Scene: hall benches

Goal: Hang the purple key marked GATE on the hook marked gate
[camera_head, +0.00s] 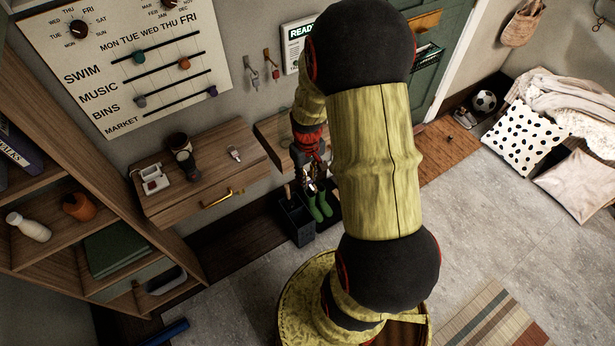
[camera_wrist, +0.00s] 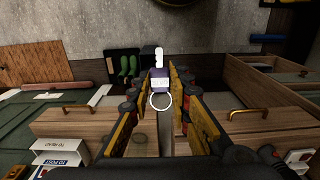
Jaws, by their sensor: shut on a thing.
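My gripper (camera_wrist: 160,76) is shut on the purple key (camera_wrist: 160,85) in the wrist view. The key's purple tag sits between the fingertips, with a white ring on the near side and a pale shaft pointing away. Lettering on the tag is too small to read. In the head view my gripper (camera_head: 311,182) hangs low in front of the small wooden shelf, and the key in it is hard to make out. Wall hooks, one at left (camera_head: 252,74) and one at right (camera_head: 270,66), carry small items. Their marks are unreadable, so I cannot tell which is gate.
Green boots (camera_head: 319,206) stand below my gripper. My arm hides part of the wall.

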